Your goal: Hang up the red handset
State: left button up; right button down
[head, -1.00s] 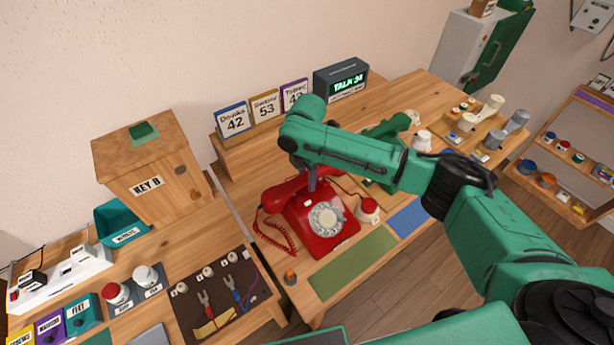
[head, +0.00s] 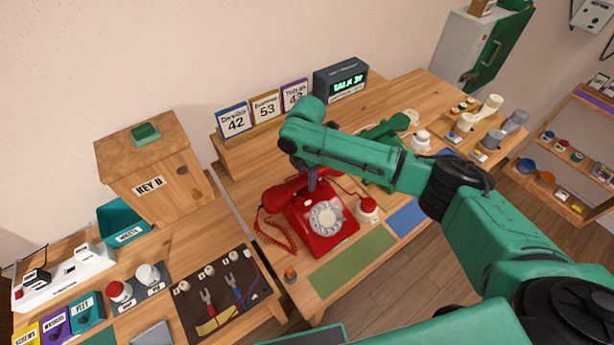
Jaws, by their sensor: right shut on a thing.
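The red dial phone (head: 322,228) stands on the wooden desk, its white dial facing the front. The red handset (head: 290,191) lies across the top of the phone, at its cradle; my arm covers part of it, so I cannot tell if it is fully seated. Its coiled red cord (head: 273,232) hangs at the left of the phone. My right gripper (head: 311,186) points down at the middle of the handset and is shut on it. The fingertips are small and partly hidden. My left gripper is not in view.
A red-and-white button (head: 367,209) stands right of the phone. A green phone (head: 385,132) is behind my right arm. A green mat (head: 352,259) and a blue mat (head: 407,217) lie in front. The KEY B box (head: 150,187) and a tool board (head: 221,293) are at left.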

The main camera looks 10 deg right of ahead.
jog(key=shift+f+b, duration=0.55)
jog(key=shift+f, duration=0.55)
jog(key=shift+c, duration=2)
grip_release()
jog(key=shift+r, duration=0.1)
notch_tip(320, 180, up, 14)
jog(key=b, duration=0.2)
jog(key=shift+r, duration=0.25)
